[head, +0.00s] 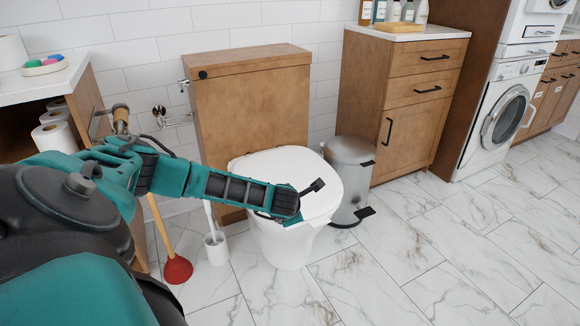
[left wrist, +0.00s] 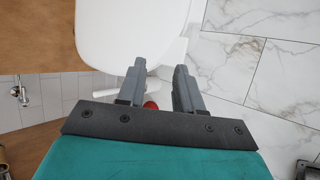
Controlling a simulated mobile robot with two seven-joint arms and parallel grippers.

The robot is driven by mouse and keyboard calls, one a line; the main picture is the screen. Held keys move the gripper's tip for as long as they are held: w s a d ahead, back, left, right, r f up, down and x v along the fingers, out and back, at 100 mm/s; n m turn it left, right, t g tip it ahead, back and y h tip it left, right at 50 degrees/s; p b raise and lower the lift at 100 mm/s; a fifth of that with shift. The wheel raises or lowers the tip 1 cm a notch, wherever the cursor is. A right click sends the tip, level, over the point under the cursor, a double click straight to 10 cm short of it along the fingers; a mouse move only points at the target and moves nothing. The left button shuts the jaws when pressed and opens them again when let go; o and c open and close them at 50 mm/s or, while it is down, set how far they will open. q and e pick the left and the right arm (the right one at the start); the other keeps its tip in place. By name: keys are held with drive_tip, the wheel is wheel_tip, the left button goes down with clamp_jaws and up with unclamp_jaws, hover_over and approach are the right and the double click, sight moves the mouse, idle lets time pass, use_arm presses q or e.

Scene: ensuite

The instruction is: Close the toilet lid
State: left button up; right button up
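The white toilet (head: 280,245) stands in front of a wooden cistern box. Its white lid (head: 270,165) lies flat, or nearly flat, over the bowl; I cannot tell whether a small gap remains below it. My left gripper (head: 318,186) is over the front part of the lid, with its arm reaching across from the left. In the left wrist view the left gripper (left wrist: 160,68) has its fingers apart with nothing held, and the lid (left wrist: 125,30) lies beyond the fingertips. I cannot tell whether they touch it. My right gripper is not in view.
A metal pedal bin (head: 350,178) stands close to the toilet's right. A red plunger (head: 177,269) and a toilet brush (head: 216,248) stand at its left. A wooden cabinet (head: 405,100) is behind right. The marble floor in front is clear.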

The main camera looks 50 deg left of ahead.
use_arm(q)
drive_tip(key=shift+v, duration=1)
